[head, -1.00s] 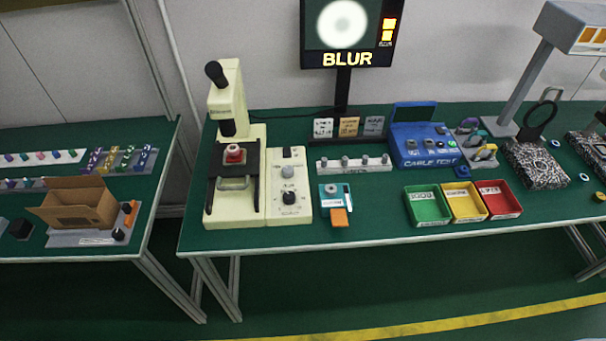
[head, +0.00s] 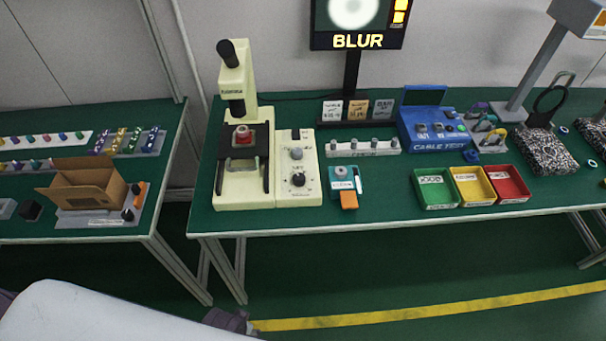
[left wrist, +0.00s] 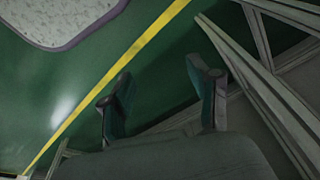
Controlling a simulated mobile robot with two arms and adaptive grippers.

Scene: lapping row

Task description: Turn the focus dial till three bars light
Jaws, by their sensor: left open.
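The cream microscope (head: 238,120) stands on the green bench, with a red-topped part (head: 242,136) on its dark stage. Its control box (head: 311,160) carries a black dial (head: 298,180) and a grey knob (head: 297,154) above it; their lettering is too small to read. The monitor (head: 353,40) shows a white blurred disc, the word BLUR and lit amber bars (head: 400,10); its top is cut off. My left gripper is open and empty in the left wrist view (left wrist: 160,85), above the floor and well away from the dials. My right gripper is not in view.
A teal device with an orange tab (head: 346,185) sits right of the control box. Green, yellow and red bins (head: 437,202) and a blue cable tester (head: 432,130) stand further right. A cardboard box (head: 85,188) is on the left bench. The bench's front edge and frame legs stand near my gripper.

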